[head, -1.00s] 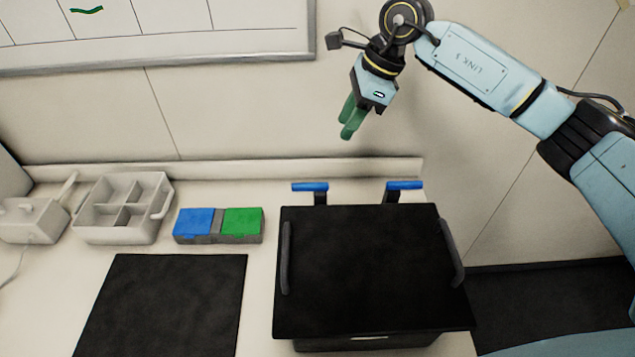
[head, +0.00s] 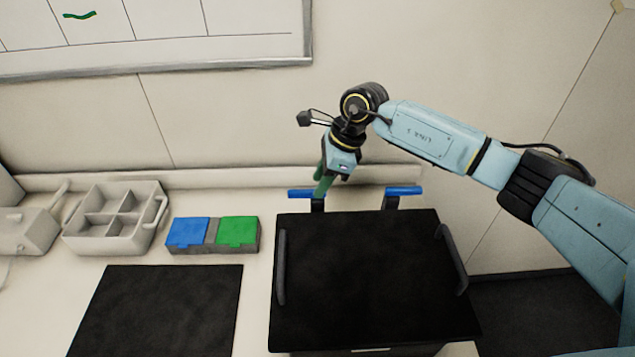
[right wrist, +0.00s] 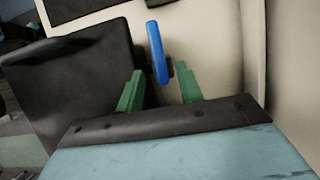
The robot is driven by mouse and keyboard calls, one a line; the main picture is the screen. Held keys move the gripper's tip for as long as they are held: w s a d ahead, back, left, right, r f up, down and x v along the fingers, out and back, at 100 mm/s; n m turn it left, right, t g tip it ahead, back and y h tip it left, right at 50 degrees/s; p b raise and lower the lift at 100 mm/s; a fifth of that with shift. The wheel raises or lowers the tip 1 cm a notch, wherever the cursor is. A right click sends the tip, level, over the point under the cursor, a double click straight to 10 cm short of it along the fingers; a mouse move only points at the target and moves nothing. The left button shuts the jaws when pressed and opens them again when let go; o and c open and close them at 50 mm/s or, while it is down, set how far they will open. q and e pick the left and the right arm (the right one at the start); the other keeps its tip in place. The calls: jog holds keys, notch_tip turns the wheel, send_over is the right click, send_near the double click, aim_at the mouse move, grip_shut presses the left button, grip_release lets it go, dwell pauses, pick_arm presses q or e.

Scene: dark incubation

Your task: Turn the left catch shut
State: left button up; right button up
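The left catch (head: 300,193) is a blue bar lying crosswise on a short black post at the back edge of the black box (head: 365,285). My right gripper (head: 322,188) is at this catch with its green fingers pointing down and hiding part of the bar. In the right wrist view the fingers (right wrist: 159,72) are apart, and the blue bar (right wrist: 156,45) shows in the gap between them. I cannot tell whether either finger touches it. The right catch (head: 404,190) is a like blue bar, also crosswise. My left gripper is not in view.
The box lid has a dark handle at each side. Left of it are a case with blue and green lids (head: 213,233), a grey divided tray (head: 115,218) and a dark mat (head: 155,312). The wall (head: 230,120) rises close behind the catches.

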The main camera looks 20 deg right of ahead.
aim_at(307, 194)
jog(key=shift+x, duration=1.15)
